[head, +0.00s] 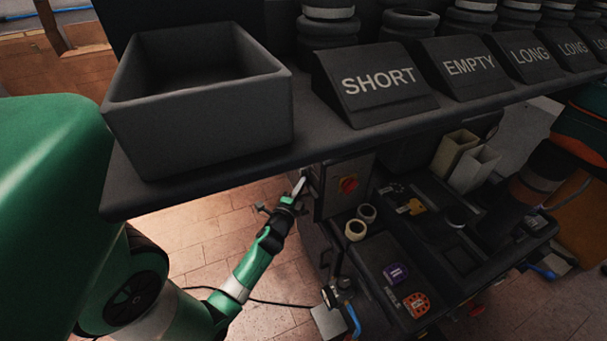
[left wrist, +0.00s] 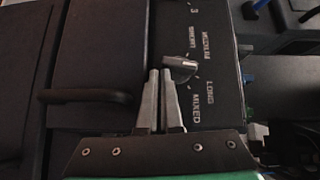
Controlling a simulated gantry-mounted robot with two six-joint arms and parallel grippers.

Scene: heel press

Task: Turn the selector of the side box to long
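The side box (head: 333,190) hangs under the shelf in the head view, with a red knob on yellow (head: 348,184) on one face. In the left wrist view its dark panel (left wrist: 222,110) carries the labels SHORT, MEDIUM, LONG and MIXED. The selector (left wrist: 180,65) is a grey knob with a light bar, its right end roughly between MEDIUM and LONG; the exact setting is hard to tell. My left gripper (left wrist: 160,73) has its fingertips together, at the selector's left end; contact is unclear. It also shows beside the box in the head view (head: 298,190). My right gripper is not visible.
A shelf (head: 215,162) with a dark open bin (head: 200,105) and labelled holders (head: 379,85) overhangs the box. A dark bar handle (left wrist: 85,96) is left of the fingers. A workbench (head: 385,255) with rings and small parts stands right of the box.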

